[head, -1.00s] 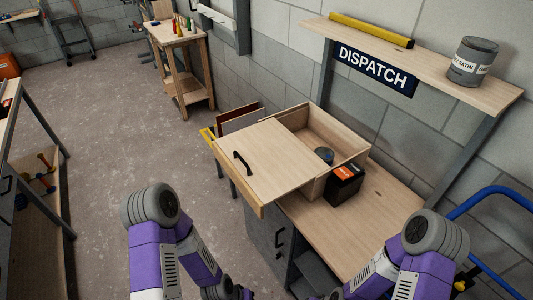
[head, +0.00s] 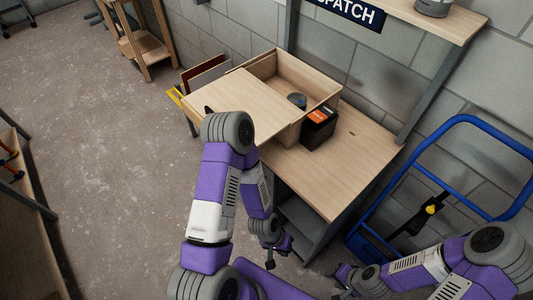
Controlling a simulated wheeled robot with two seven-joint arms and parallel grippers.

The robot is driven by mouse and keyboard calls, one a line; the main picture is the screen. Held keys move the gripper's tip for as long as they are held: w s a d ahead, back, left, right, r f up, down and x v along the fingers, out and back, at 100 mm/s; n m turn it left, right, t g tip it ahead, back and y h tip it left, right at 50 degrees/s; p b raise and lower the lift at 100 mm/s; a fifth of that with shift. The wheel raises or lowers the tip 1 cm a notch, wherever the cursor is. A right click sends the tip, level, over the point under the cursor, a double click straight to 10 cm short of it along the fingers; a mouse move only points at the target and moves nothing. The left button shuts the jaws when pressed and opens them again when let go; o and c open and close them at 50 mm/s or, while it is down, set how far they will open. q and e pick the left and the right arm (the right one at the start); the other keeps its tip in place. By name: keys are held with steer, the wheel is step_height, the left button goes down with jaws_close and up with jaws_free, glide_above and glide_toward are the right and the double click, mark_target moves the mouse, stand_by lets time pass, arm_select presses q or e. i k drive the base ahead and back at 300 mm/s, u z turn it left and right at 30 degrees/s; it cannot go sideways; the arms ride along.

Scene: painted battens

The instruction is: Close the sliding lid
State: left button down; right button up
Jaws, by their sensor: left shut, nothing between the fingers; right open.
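The wooden box (head: 322,93) sits on the workbench (head: 345,170). Its pale sliding lid (head: 237,93) is slid out to the left, leaving the right part of the box uncovered. My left gripper (head: 277,256) is shut and empty, low in front of the bench and well below the lid. My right gripper (head: 343,277) is open and empty, low at the bottom, right of the left one. Neither gripper touches the lid or box.
A dark can (head: 297,100) shows at the box's near side, with a black and orange carton (head: 318,128) beside it on the bench. A blue hand truck (head: 450,150) stands at the right. A shelf (head: 435,28) with a can overhangs the back. The bench's right part is clear.

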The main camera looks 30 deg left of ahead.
mark_target(271, 112)
steer(key=z, duration=0.7)
steer(key=i, duration=0.15)
steer(key=u, duration=1.95)
